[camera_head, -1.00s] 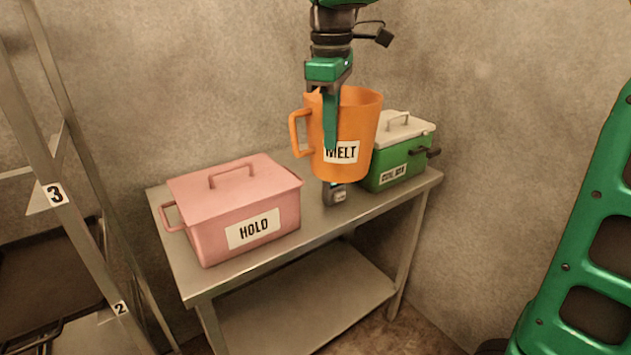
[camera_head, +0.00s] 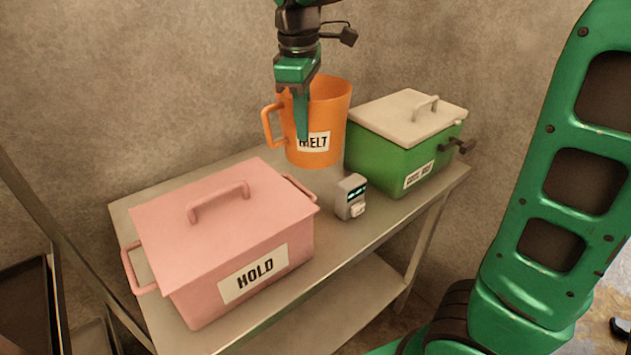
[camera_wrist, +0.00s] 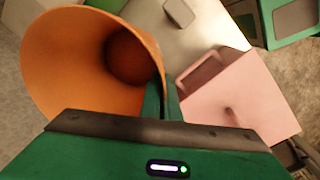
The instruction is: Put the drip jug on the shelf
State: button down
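The drip jug is an orange jug (camera_head: 330,100) with a side handle and a white MELT label. My gripper (camera_head: 303,130) is at its rim, one finger running down in front of the jug wall. The jug hangs upright from it, seemingly just above the back of the metal table (camera_head: 190,178).
A pink HOLD box (camera_head: 215,225) stands on the table's left part. A green box with a pale lid (camera_head: 400,155) stands at the right. A small grey device (camera_head: 350,196) sits between them. A lower tier (camera_head: 335,310) of the table looks empty. A wall is close behind.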

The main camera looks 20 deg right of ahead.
aim_at(307, 162)
jog(key=f, duration=0.5)
jog(key=shift+w+d+f, duration=0.1)
jog(key=shift+d+f, duration=0.2)
jog(key=shift+f, duration=1.95)
jog(key=c, duration=2)
grip_release()
jog(key=r, duration=0.8)
jog(key=s+r, duration=0.1)
jog(key=r, duration=0.3)
jog(key=shift+a+r, duration=0.1)
jog(key=shift+a, duration=0.15)
